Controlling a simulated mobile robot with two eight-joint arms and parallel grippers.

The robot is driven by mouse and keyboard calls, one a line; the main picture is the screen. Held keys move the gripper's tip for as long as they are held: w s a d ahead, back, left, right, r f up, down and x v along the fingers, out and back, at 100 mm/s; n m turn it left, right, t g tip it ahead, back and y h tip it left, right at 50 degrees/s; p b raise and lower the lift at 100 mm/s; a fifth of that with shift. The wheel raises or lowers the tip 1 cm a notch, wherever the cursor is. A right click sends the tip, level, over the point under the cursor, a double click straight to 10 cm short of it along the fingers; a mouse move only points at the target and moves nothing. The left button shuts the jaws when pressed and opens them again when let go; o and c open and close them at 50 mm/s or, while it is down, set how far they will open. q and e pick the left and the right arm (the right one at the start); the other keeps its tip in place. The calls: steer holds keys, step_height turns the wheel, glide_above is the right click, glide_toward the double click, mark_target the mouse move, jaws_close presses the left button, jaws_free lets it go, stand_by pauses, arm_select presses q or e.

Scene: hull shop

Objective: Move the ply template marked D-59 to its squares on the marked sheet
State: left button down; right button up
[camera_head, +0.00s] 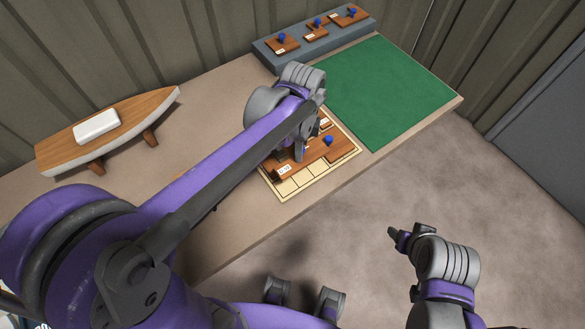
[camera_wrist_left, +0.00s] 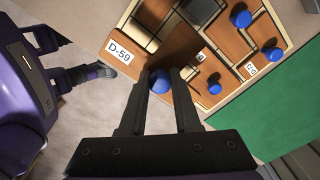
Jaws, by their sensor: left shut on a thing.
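My left gripper (camera_wrist_left: 160,82) is shut on the blue knob of the brown ply template marked D-59 (camera_wrist_left: 118,50). In the head view my left gripper (camera_head: 299,157) is over the marked sheet (camera_head: 285,191), and its arm hides part of it. The template's white label (camera_head: 285,171) shows there near the sheet's left side. The template looks close to the sheet; whether it touches cannot be told. Other blue-knobbed templates (camera_wrist_left: 262,54) lie on the sheet, and pale squares are bare along its front. My right gripper (camera_head: 397,235) is away from the table, its jaws unclear.
A green mat (camera_head: 385,90) covers the table's right end. A grey rack (camera_head: 268,57) with several knobbed templates stands at the back. A wooden hull model (camera_head: 150,108) with a white block (camera_head: 97,126) stands at left. The tabletop (camera_head: 205,105) between hull and rack is clear.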

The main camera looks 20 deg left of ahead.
arm_select(q)
step_height(320, 180, down, 4)
steer(key=shift+w+f, duration=0.1)
steer(key=shift+f+b, duration=0.3)
steer(key=shift+f, duration=1.8)
steer(key=shift+f, duration=0.2)
steer(key=c, duration=0.6)
jaws_free()
